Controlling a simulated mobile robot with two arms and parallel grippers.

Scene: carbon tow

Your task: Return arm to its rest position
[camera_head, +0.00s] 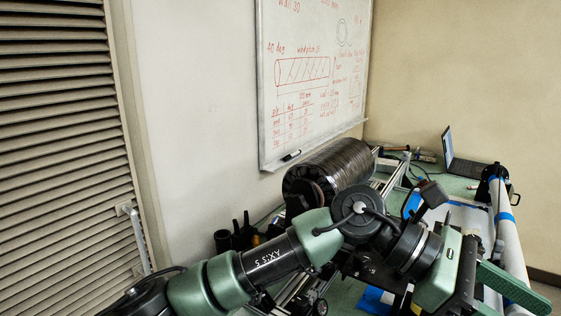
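My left arm comes in from the lower left and reaches across the green-topped bench to the right. My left gripper (500,290) is at its end in the lower right, with a ribbed green finger pointing right and down. The lower part of the gripper is cut off by the picture edge, so I cannot tell whether it is open, shut or holding anything. It is near a long white tube with blue tape (510,235). My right gripper is not in view.
A large dark wound spool (335,170) stands behind my forearm. Dark bottles (240,235) stand left of it. A laptop (462,160) is at the back right, with tools (405,152) beside it. A whiteboard (315,75) hangs on the wall. A louvred shutter (60,150) is at the left.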

